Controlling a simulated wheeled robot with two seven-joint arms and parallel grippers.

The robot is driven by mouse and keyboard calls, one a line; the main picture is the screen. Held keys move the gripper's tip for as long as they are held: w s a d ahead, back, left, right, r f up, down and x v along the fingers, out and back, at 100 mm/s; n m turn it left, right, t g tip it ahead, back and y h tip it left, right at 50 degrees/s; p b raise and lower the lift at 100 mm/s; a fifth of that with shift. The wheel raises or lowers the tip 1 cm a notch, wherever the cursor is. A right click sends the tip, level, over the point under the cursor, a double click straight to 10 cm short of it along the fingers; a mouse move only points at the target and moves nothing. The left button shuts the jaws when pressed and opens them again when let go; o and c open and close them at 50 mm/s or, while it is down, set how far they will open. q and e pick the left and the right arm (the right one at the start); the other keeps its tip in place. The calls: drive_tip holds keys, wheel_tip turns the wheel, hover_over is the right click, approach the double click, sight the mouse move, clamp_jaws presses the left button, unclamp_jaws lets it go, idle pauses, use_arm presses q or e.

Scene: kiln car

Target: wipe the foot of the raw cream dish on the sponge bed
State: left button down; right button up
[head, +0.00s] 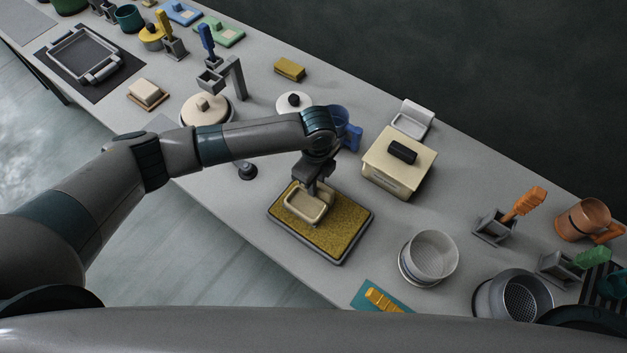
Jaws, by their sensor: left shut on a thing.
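The raw cream dish (304,209) is a small rounded rectangular dish over the sponge bed, near its upper left part. The sponge bed (343,229) is a mustard-yellow pad in a dark-rimmed tray on the grey bench. My left gripper (312,191) comes down from above and is shut on the dish's far side. The dish looks about level and its foot is hidden beneath it. I cannot tell whether the foot touches the sponge. My right gripper is not in view.
A cream box (399,165) with a black handle stands right of the bed, with a blue jug (346,131) behind my wrist. A round sieve (430,257) and a teal mat (379,297) lie nearer. A dark knob (247,171) stands left. Bare bench lies right of the bed.

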sight(328, 190)
use_arm(q)
drive_tip(key=shift+s+d+p, duration=0.1)
drive_tip(key=shift+s+d, duration=0.7)
drive_tip(key=shift+d, duration=0.35)
drive_tip(key=shift+s+d+p, duration=0.1)
drive_tip(key=shift+s+d, duration=0.7)
drive_tip(key=shift+d, duration=0.4)
drive_tip(key=shift+s+d+p, duration=0.1)
drive_tip(key=shift+s+d, duration=0.7)
drive_tip(key=shift+d, duration=0.35)
drive_tip(key=shift+w+a, duration=0.1)
drive_tip(key=shift+w+a, duration=0.65)
drive_tip(key=shift+a, duration=0.3)
drive_tip(key=shift+w+a, duration=0.6)
drive_tip(key=shift+a, duration=0.3)
drive_tip(key=shift+r, duration=0.1)
drive_tip(key=shift+r, duration=2.95)
